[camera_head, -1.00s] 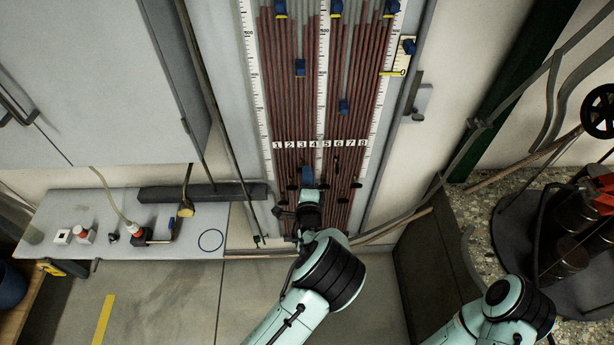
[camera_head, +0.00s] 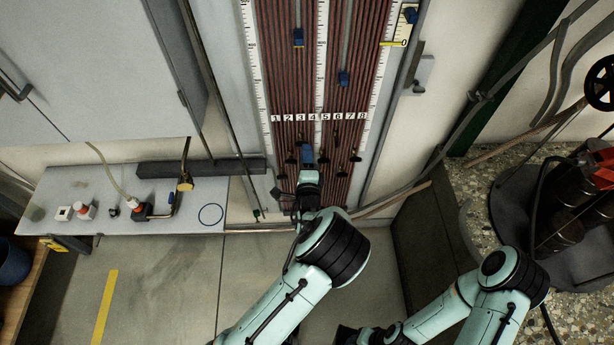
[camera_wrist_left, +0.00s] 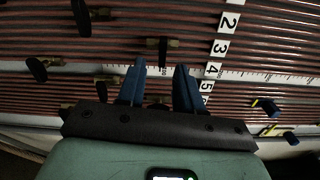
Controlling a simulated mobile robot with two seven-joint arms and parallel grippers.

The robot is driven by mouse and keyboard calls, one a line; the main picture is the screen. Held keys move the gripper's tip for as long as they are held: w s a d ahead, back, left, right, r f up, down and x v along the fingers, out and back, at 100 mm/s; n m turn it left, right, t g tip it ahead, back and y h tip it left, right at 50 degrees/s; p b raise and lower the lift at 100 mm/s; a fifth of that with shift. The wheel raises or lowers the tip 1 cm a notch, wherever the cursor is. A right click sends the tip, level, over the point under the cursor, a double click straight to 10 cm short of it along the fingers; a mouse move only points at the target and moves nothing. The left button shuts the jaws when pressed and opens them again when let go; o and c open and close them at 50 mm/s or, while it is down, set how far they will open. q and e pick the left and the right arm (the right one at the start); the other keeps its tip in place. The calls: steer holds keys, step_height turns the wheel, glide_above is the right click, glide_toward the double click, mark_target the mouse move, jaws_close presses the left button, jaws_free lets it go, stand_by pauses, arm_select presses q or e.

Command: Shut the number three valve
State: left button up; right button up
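The numbered tube panel (camera_head: 320,95) stands ahead, with black-handled valves low on its tubes. In the left wrist view, a brass valve with a black handle (camera_wrist_left: 163,52) lies roughly in line with the number 3 label (camera_wrist_left: 220,47); I take it for the number three valve. Its handle lies across the tubes. My left gripper (camera_head: 307,154) is in front of the valve rows. Its blue fingers (camera_wrist_left: 158,85) are spread and empty, just below that handle in the wrist picture; contact cannot be told. My right gripper (camera_head: 346,335) seems to be the dark part at the bottom edge, state unclear.
Other valve handles (camera_wrist_left: 38,68) sit close around the left gripper. A grey bench (camera_head: 80,185) with small fittings stands at left. A dark round stand (camera_head: 565,240) with a black handwheel (camera_head: 600,82) above is at right.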

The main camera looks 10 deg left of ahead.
arm_select(q)
steer(key=v, duration=1.1)
arm_select(e)
steer(key=shift+f, duration=0.1)
